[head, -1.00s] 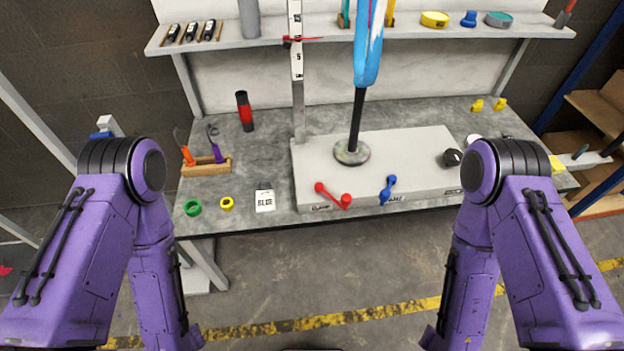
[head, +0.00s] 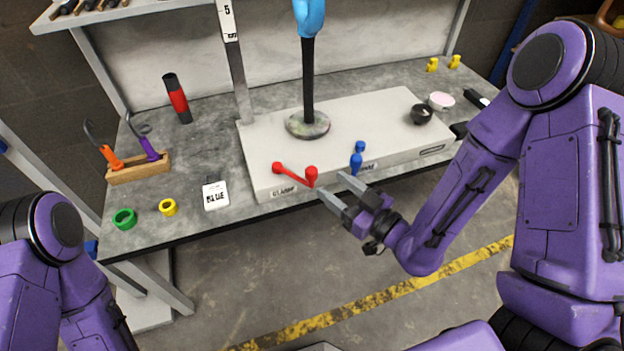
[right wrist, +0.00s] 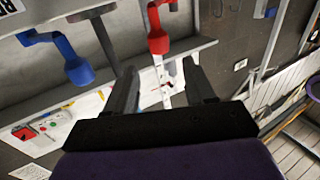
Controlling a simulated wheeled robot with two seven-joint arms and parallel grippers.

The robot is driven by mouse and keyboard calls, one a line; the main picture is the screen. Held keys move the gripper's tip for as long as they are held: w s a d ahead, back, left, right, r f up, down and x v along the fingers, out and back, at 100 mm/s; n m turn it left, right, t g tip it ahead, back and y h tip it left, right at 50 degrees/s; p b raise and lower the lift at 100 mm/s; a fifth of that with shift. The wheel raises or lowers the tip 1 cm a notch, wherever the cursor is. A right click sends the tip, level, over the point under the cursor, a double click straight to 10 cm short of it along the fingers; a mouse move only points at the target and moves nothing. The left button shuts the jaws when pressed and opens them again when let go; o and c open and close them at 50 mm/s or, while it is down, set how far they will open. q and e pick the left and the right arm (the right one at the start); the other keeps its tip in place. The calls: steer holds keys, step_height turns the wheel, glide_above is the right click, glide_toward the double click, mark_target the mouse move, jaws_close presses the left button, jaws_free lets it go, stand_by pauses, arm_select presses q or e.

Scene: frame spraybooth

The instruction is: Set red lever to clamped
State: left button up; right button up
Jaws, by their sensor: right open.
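The red lever (head: 295,175) is on the front edge of the white raised base. It slants from a pivot knob at left to a larger red knob at right, above a small printed label. The blue lever (head: 357,158) stands to its right on the same base. My right gripper (head: 332,194) is open and empty in front of the base, its fingertips close to the red lever's right knob. In the right wrist view the red lever (right wrist: 158,38) is beyond and above the open fingers, and the blue lever (right wrist: 68,60) is at left. My left gripper is out of view.
A black post with a blue frame part (head: 309,18) rises from the round foot on the white base (head: 390,115). Floor space in front is free.

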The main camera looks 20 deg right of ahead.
mark_target(316, 173)
steer(key=p+x, duration=0.1)
steer(key=x, duration=0.6)
steer(key=shift+w+a+f, duration=0.1)
steer(key=shift+w+a, duration=0.15)
steer(key=shift+w, duration=0.15)
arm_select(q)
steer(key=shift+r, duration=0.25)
arm_select(e)
jaws_close()
